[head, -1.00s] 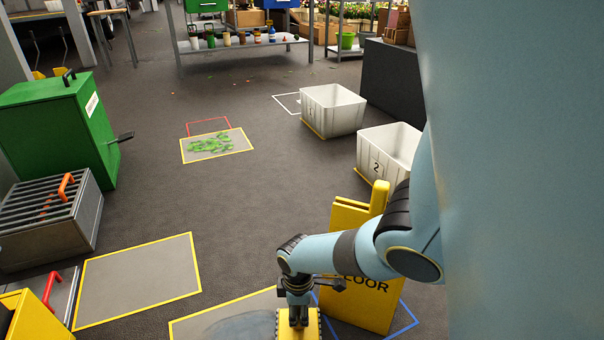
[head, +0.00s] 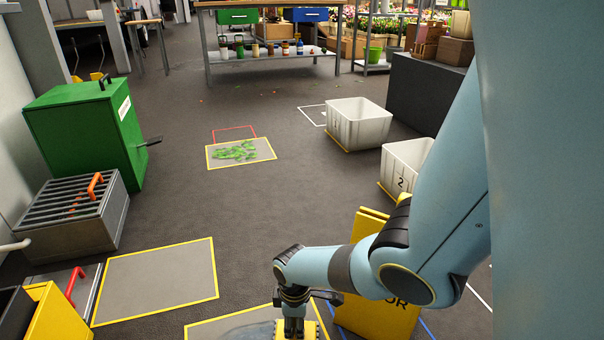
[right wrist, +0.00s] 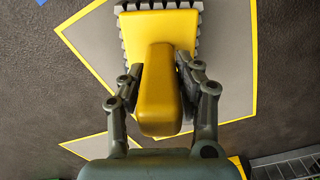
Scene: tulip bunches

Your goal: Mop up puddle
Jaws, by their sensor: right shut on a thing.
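My right gripper (head: 293,328) is low in the head view, over the grey yellow-edged floor panel (head: 210,331). In the right wrist view, the gripper (right wrist: 160,100) is shut on the yellow grip of a mopping tool (right wrist: 159,60), whose wide yellow head has a grey toothed fringe. The tool's head lies over the panel. The puddle (head: 250,325) is a darker, wet-looking patch on the panel, left of the tool. Its near part is cut off by the frame, and the tool hides some of it. My left gripper is not in view.
A yellow floor sign (head: 375,317) stands right of the tool, partly behind my arm. A grated grey box (head: 75,215), a green cabinet (head: 85,125) and a yellow bin (head: 55,315) stand at left. White crates (head: 357,125) are farther right.

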